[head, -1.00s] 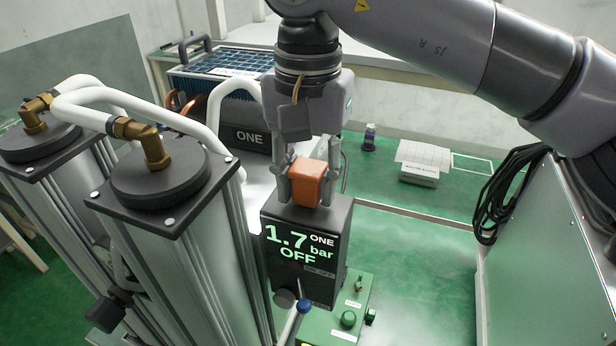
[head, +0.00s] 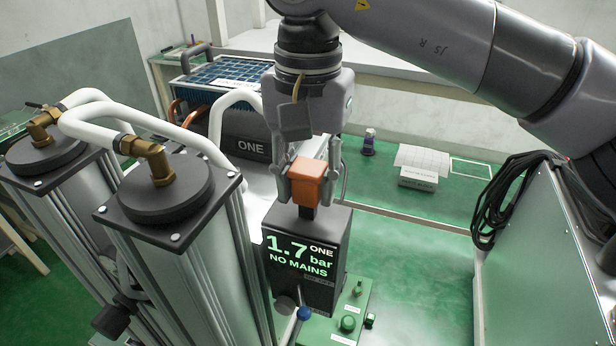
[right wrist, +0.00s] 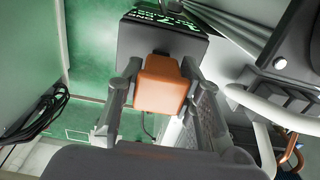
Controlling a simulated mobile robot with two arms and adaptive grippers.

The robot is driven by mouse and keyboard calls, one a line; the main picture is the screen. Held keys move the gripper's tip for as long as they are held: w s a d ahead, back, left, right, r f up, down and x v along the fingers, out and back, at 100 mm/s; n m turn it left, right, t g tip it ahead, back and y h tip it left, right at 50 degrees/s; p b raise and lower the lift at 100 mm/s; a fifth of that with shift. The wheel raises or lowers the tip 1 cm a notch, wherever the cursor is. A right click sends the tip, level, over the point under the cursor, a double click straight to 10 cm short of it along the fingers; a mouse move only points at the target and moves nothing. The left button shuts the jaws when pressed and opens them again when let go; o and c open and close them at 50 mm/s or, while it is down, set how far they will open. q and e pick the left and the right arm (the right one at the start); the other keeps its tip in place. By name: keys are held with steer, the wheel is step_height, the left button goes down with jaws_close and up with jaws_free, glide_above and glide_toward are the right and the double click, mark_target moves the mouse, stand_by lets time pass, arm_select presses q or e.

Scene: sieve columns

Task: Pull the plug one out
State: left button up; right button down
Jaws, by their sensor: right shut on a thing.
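The orange plug (head: 308,182) is held between the fingers of my right gripper (head: 306,188), which is shut on it. It is raised above the top of the dark control box ONE (head: 305,262), with a dark stem showing between plug and box; I cannot tell whether the stem's lower end is still inside. The box display reads 1.7 bar and NO MAINS. In the right wrist view the plug (right wrist: 162,85) sits between both fingers in front of the box (right wrist: 160,40). My left gripper is not in view.
Two metal columns with black caps (head: 165,190) and white hoses (head: 150,125) stand close at left. A green unit (head: 350,305) lies below the box. A grey cabinet (head: 545,250) with black cables (head: 500,200) is at right. Green floor is free between.

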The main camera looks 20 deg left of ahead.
steer(key=shift+r, duration=0.15)
steer(key=c, duration=1.1)
jaws_free()
steer(key=shift+o, duration=0.2)
